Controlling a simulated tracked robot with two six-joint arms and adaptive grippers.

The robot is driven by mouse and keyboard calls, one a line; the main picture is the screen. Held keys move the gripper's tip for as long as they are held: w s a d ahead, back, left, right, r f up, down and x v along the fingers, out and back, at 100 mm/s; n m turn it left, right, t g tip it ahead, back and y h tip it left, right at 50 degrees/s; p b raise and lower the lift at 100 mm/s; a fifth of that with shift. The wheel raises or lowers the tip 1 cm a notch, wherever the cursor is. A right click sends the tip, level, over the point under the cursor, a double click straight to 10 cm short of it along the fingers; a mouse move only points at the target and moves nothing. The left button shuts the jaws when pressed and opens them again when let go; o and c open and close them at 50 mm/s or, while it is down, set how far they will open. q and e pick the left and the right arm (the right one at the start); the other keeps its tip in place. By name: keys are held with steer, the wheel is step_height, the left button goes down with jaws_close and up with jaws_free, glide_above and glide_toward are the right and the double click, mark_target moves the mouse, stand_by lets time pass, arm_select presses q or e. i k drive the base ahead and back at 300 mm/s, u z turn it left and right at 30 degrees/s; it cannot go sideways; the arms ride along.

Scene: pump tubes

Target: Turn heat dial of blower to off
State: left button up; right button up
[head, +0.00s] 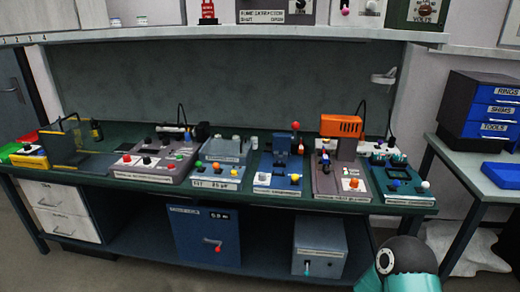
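An orange slotted housing (341,126) stands on a grey-brown bench unit (325,184) right of the bench's middle. It looks like the blower, but its label is too small to read. An orange knob (354,184) sits at the front of that unit. I cannot tell whether this knob is the heat dial, or where it points. Neither of my grippers is in view. Only a teal and black part of my own arm shows at the bottom right, in front of the bench.
A blue unit (278,175) stands close on the left and a teal unit (402,186) close on the right. A shelf (230,35) overhangs the bench's back. A side table (480,160) with blue drawers (493,110) stands right. The bench's front edge is narrow.

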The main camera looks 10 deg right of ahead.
mark_target(353, 184)
steer(key=z, duration=0.75)
steer(key=i, duration=0.15)
steer(key=u, duration=2.15)
steer(key=k, duration=1.65)
steer(key=u, duration=1.6)
steer(key=i, duration=0.1)
steer(key=z, duration=3.2)
steer(key=i, duration=1)
